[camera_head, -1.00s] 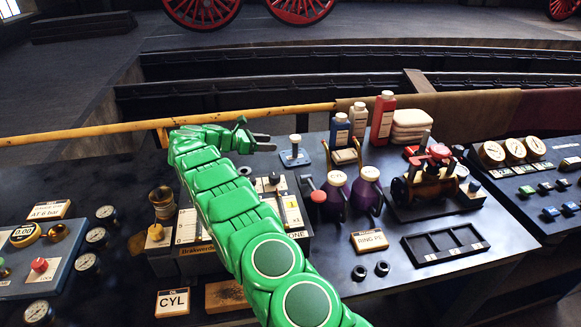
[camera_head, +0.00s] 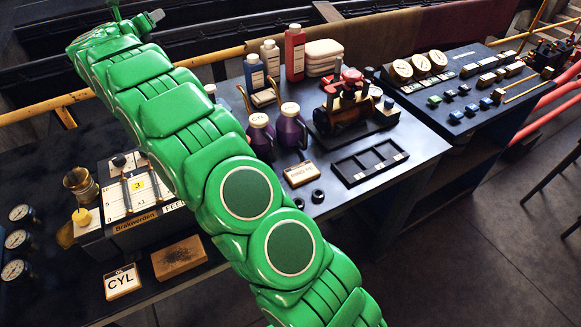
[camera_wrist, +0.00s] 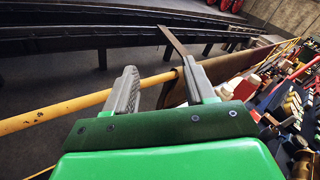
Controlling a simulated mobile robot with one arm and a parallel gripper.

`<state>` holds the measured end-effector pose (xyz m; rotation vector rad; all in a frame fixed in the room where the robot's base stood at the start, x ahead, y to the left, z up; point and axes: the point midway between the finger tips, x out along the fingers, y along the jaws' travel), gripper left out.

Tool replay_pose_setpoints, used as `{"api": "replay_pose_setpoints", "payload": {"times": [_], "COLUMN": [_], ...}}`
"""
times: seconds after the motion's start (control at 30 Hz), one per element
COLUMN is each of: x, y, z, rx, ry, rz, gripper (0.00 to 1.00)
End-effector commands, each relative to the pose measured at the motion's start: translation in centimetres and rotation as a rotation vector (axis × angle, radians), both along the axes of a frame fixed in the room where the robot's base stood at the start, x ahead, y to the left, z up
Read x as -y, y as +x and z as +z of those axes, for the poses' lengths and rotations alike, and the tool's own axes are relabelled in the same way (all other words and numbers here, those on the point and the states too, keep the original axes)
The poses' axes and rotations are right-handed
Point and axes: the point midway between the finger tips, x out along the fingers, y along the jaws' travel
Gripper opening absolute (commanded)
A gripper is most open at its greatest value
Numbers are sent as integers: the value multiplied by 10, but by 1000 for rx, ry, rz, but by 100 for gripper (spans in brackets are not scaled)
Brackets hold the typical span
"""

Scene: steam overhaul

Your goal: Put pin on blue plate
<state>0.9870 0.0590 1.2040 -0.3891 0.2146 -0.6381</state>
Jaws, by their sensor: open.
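My gripper (camera_head: 134,16) is at the upper left in the head view, raised beyond the bench and near the yellow rail. In the wrist view my gripper (camera_wrist: 160,85) has its two grey fingers wide apart with nothing between them. A small pale-topped post (camera_head: 210,90), which may be the pin, just shows beside my arm in the head view. The blue plate is hidden behind my green arm. I cannot make out the pin or the plate in the wrist view.
A yellow rail (camera_head: 212,58) runs along the bench's back edge. A brown block (camera_head: 179,258) lies at the front.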

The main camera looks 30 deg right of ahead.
Motion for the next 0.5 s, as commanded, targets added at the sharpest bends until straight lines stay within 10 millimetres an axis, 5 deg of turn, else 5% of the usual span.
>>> {"api": "replay_pose_setpoints", "payload": {"times": [0.27, 0.5], "x": [-22, -47], "y": [-8, -32], "z": [64, 92], "rx": [-108, -218], "ry": [-239, -467], "rz": [264, 489], "gripper": [55, 55]}}
